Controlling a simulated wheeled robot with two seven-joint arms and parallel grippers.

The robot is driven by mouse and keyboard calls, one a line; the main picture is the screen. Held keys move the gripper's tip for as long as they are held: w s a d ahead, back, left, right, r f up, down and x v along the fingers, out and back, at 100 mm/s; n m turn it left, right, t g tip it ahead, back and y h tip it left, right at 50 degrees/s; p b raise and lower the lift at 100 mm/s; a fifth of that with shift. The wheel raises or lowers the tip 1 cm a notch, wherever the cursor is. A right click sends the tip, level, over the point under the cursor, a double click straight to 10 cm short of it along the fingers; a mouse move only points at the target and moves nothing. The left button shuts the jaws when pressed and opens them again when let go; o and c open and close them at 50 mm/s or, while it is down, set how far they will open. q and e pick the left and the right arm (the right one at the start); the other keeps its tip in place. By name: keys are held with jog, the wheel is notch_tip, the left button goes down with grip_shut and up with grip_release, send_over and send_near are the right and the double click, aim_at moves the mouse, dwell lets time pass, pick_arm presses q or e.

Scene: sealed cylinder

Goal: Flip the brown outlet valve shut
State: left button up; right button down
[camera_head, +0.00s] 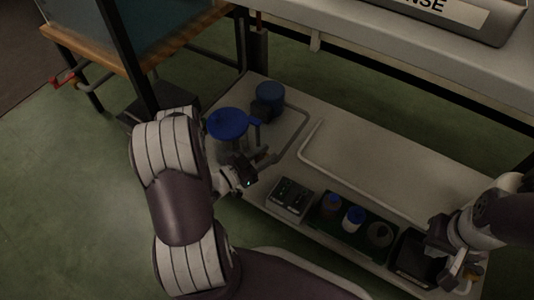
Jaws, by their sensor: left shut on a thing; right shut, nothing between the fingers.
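A vessel with a round blue lid (227,124) stands at the left end of the low white shelf. Its body below the lid is dim and partly behind my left arm. My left gripper (266,158) is just right of and below the lid, beside the vessel. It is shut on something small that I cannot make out. I cannot pick out the brown outlet valve; it may be hidden by the gripper or lost in the dark. My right gripper (438,240) is shut and empty at the right, above a dark box at the shelf's front.
A second blue container (269,99) stands behind the vessel. A dark switch box (290,197) and a tray with several small jars (353,219) line the shelf's front edge. A raised pale rail (345,178) crosses the shelf. A higher bench overhangs the back.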

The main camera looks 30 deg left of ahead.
pick_arm(q)
jog(key=m+g+h, duration=0.2)
jog(key=h, duration=0.1)
jog(key=shift+s+a+f+b, duration=0.2)
jog(key=shift+a+b, duration=0.1)
jog(key=shift+a, duration=0.1)
jog(key=shift+s+a+r+m+g+h+b, duration=0.1)
jog(key=shift+a+m+g+h+b, duration=0.15)
jog(key=shift+m+g+h, duration=0.45)
jog(key=shift+s+a+m+g+h+b, duration=0.1)
jog(key=shift+m+g+h+b, duration=0.1)
jog(key=shift+m+g+h, duration=0.5)
jog(key=o, duration=1)
jog(key=shift+c, duration=0.2)
